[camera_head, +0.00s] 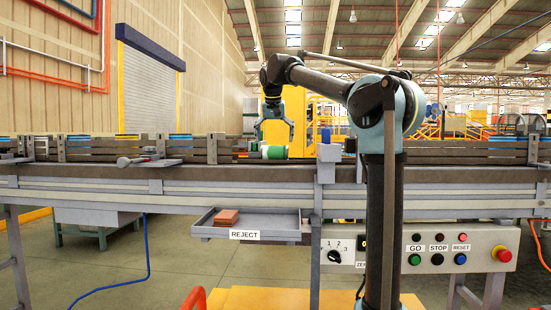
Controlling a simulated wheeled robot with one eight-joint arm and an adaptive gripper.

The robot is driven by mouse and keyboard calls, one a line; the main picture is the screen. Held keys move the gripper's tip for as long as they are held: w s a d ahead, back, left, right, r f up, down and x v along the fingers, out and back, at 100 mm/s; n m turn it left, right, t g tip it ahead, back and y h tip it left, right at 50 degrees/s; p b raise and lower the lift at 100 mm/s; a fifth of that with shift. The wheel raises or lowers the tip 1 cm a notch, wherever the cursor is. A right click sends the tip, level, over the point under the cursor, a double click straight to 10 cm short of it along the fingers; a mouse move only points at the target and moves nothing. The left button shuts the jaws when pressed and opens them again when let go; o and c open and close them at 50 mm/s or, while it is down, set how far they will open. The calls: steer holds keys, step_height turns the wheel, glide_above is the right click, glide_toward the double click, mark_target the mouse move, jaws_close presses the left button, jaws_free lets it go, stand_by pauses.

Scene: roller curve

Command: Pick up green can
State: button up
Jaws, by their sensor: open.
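A green can (275,152) with pale ends lies on the conveyor (110,170), apparently on its side, near the middle of the view. The conveyor's front rail partly hides its lower side. My gripper (275,130) hangs from my arm above the can, fingers pointing down and spread apart. It is open, with nothing between the fingers. A small gap seems to separate the fingertips from the can, but the depth between them is hard to tell.
A grey post with a box (328,153) stands right of the can. A REJECT tray (270,226) holding reddish-brown blocks (227,217) juts out below the conveyor. A control panel (425,248) with buttons is at the lower right. Grey rails run along the belt.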

mark_target(275, 150)
steer(key=shift+x, duration=2.6)
steer(key=shift+s+f, duration=0.1)
steer(key=shift+s, duration=0.05)
steer(key=c, duration=0.9)
